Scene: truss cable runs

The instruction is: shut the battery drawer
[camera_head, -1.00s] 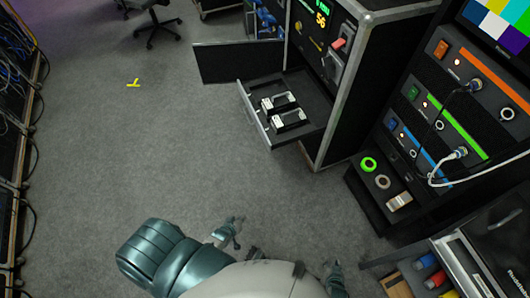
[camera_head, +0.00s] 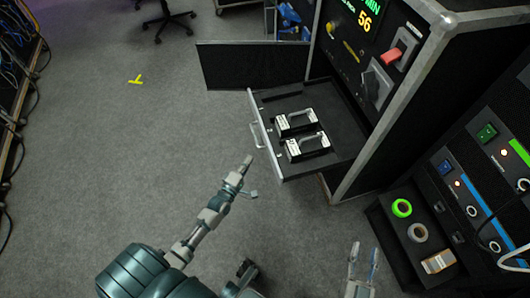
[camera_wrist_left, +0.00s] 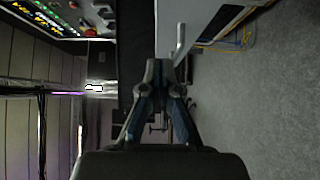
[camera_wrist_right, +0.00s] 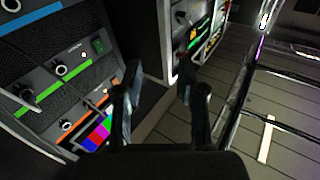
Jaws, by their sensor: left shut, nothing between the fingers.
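The battery drawer (camera_head: 262,128) stands pulled out from the black rack case. It holds two batteries (camera_head: 296,122) (camera_head: 308,146), white and black. A pale bar handle (camera_head: 256,134) is on its front face. My left gripper (camera_head: 246,163) is shut and empty, just in front of and below the drawer front, apart from it in the head view. In the left wrist view, the closed fingers (camera_wrist_left: 168,70) are near the handle (camera_wrist_left: 180,44); contact cannot be told. My right gripper (camera_head: 364,262) is open and empty, low at the right, away from the drawer.
The rack case (camera_head: 400,110) has a red switch and a lit display. An open black door panel (camera_head: 250,66) stands behind the drawer. Rolls of tape (camera_head: 402,208) lie on a low black box at the right. Grey floor (camera_head: 120,150) at the left is clear except for a yellow mark.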

